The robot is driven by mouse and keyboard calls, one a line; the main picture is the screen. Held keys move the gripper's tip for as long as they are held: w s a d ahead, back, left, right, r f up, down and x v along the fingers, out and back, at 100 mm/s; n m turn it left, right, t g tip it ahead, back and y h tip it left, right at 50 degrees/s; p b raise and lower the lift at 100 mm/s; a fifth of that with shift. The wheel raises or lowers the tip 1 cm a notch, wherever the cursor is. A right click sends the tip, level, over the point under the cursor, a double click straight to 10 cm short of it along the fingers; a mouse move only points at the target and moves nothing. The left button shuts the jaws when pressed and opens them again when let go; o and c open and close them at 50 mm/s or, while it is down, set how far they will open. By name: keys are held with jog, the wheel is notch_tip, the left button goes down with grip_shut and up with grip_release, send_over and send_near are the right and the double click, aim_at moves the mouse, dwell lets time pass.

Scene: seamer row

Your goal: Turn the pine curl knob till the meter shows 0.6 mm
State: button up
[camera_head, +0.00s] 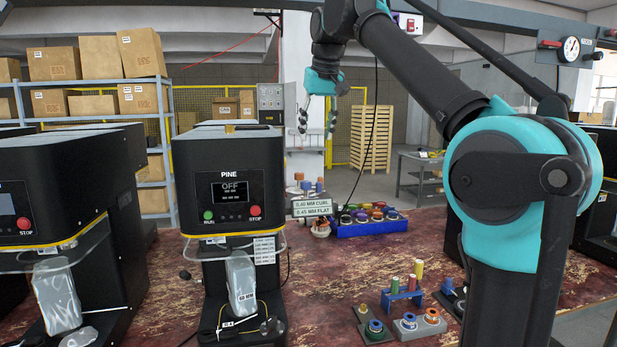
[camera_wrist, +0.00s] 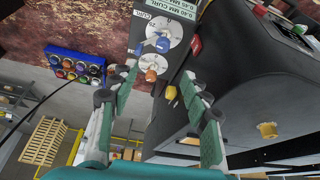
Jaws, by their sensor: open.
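The black PINE machine (camera_head: 228,178) stands left of centre in the head view. Its screen (camera_head: 229,191) reads OFF with dashes, so no mm value shows. A label plate (camera_head: 312,207) beside it carries CURL and FLAT settings in mm. Blue and orange knobs stand behind the plate. In the wrist view a blue knob (camera_wrist: 162,45) sits on a white dial (camera_wrist: 168,30), with an orange knob (camera_wrist: 151,76) nearer.
Small holders (camera_head: 404,293) sit at front right. Another black machine (camera_head: 62,180) stands at left. Yellow knobs (camera_wrist: 268,130) stick out from a black housing.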

aim_at(306, 182)
jog(key=x, duration=1.6)
jog(key=shift+w+a+r, duration=0.1)
jog(key=shift+a+r, duration=0.05)
jog(key=shift+a, duration=0.25)
jog(key=shift+c, duration=0.4)
grip_shut()
